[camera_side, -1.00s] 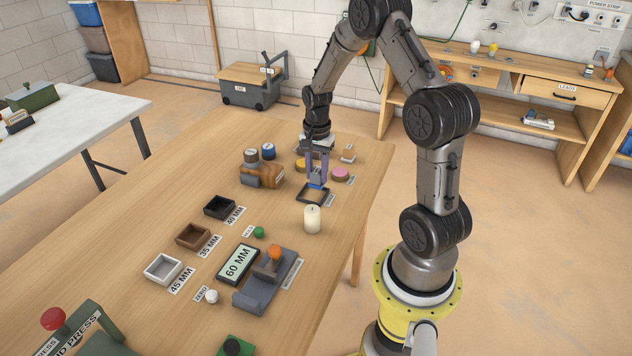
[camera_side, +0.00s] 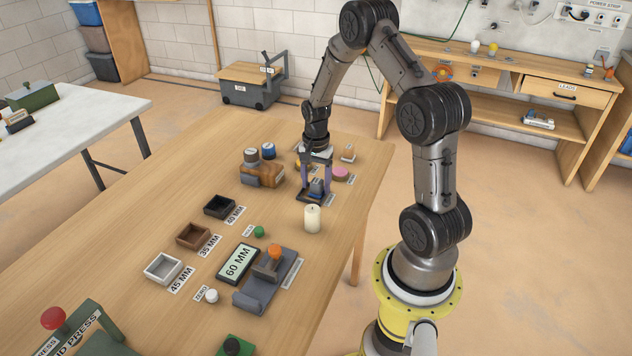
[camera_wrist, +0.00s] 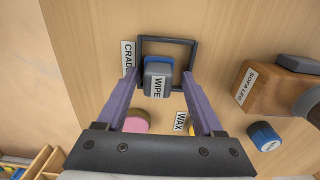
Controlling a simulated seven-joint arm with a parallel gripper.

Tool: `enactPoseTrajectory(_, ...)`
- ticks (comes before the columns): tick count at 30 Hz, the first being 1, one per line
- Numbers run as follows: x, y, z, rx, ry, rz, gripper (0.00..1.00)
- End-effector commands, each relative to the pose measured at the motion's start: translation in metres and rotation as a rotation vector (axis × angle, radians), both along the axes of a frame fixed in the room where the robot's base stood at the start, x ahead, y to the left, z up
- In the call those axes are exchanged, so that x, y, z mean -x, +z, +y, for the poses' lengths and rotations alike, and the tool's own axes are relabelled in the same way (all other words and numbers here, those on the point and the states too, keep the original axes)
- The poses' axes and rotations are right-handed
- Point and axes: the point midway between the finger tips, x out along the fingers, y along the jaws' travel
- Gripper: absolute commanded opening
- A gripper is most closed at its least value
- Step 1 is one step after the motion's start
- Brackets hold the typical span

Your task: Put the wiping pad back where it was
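The wiping pad (camera_wrist: 157,80) is a small block with a blue base and a grey top labelled WIPE. It sits at the dark square cradle frame (camera_wrist: 168,39), over its near part in the wrist view. In the side view the pad (camera_side: 316,187) appears low within the cradle (camera_side: 308,200); whether it lies fully flat is hard to tell. My gripper (camera_wrist: 161,75) has its two purple fingers spread on either side of the pad, with a visible gap on each side. The fingers (camera_side: 316,187) are also low around the pad in the side view.
A cream candle (camera_side: 312,219) stands close in front of the cradle. A pink round tin (camera_side: 341,174) is to the right, and a brown wooden block (camera_side: 262,174) to the left. The table (camera_side: 180,200) has free room at left.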

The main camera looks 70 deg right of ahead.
Motion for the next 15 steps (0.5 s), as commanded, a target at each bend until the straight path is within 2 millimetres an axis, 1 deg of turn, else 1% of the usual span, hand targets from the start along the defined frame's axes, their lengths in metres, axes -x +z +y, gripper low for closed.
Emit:
enactPoseTrajectory(5, 0.000, 0.000, 0.000, 0.000, 0.000, 0.000, 0.69)
enactPoseTrajectory(8, 0.000, 0.005, 0.000, 0.001, 0.000, -0.001, 0.69)
enactPoseTrajectory(11, -0.001, 0.017, -0.001, 0.003, 0.000, -0.004, 0.69)
enactPoseTrajectory(15, -0.001, 0.043, -0.001, 0.004, 0.000, -0.005, 0.69)
